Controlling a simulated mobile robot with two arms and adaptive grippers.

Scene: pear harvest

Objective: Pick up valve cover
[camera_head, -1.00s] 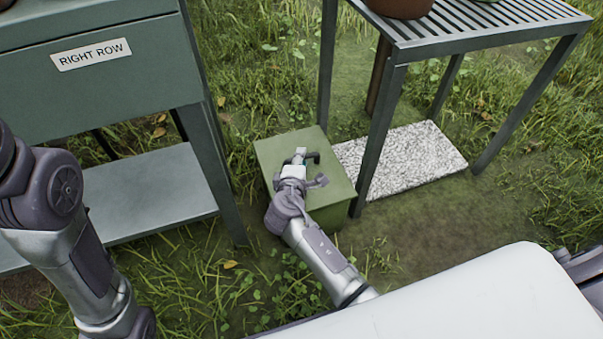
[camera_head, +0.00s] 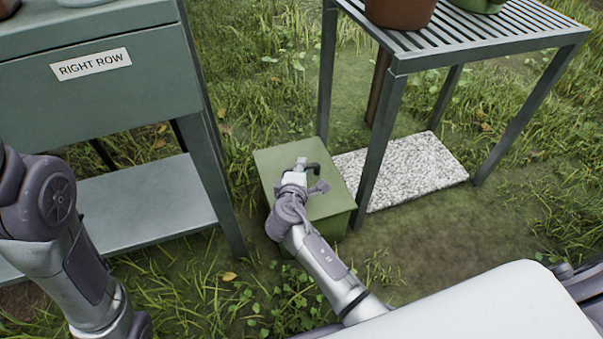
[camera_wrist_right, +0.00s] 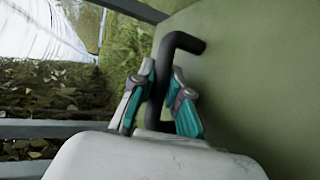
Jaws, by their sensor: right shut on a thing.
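The valve cover (camera_head: 325,204) is a green box with a flat top, standing on the ground between two tables. It has a dark bent handle (camera_wrist_right: 183,40) on top, which also shows in the head view (camera_head: 315,169). My right gripper (camera_head: 299,166) is at the top of the box. In the right wrist view its teal-padded fingers (camera_wrist_right: 162,92) are on either side of the dark handle and shut on it. The cover appears level, and I see no clear gap beneath it. My left arm is at the left edge, its gripper out of frame.
A green cabinet-like table labelled "RIGHT ROW" (camera_head: 91,65) with a lower shelf (camera_head: 150,205) stands left. A slatted metal table (camera_head: 450,48) with pots stands right, one leg close to the box. A speckled slab (camera_head: 415,168) lies under it. Grass surrounds them.

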